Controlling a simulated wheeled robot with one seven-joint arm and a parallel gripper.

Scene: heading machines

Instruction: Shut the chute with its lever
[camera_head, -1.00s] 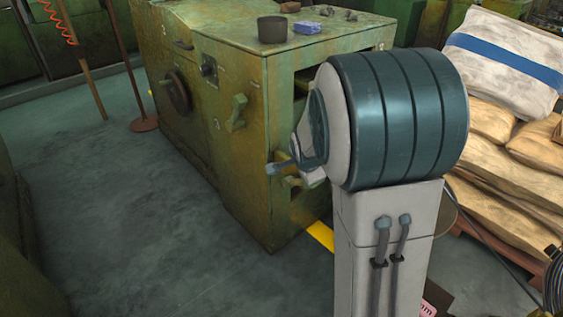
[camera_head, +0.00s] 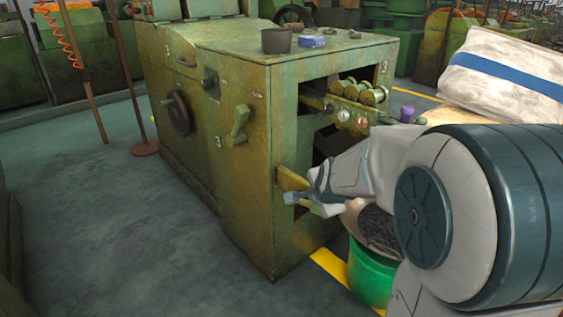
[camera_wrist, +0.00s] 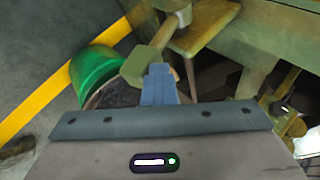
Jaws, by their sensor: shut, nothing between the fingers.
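A green-yellow lever-like handle (camera_head: 291,183) juts from the lower front of the green machine (camera_head: 245,190). In the wrist view a blocky green handle end (camera_wrist: 143,66) on a short arm lies just left of my fingertips, with a round hub (camera_wrist: 176,14) above. An olive sloping plate (camera_wrist: 208,24), perhaps the chute, is beside the hub. My gripper (camera_head: 291,199) is shut and empty, right at the handle; it also shows in the wrist view (camera_wrist: 160,72). The fingers overlap the handle's edge there; whether they touch I cannot tell. The chute's opening is not clearly visible.
A green bucket (camera_head: 370,282) with dark contents stands on the floor below, beside a yellow floor line (camera_head: 328,262). Another green handle (camera_head: 237,123) and a handwheel (camera_head: 179,114) are on the machine's side. Sacks (camera_head: 503,75) are at the right. The left floor is open.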

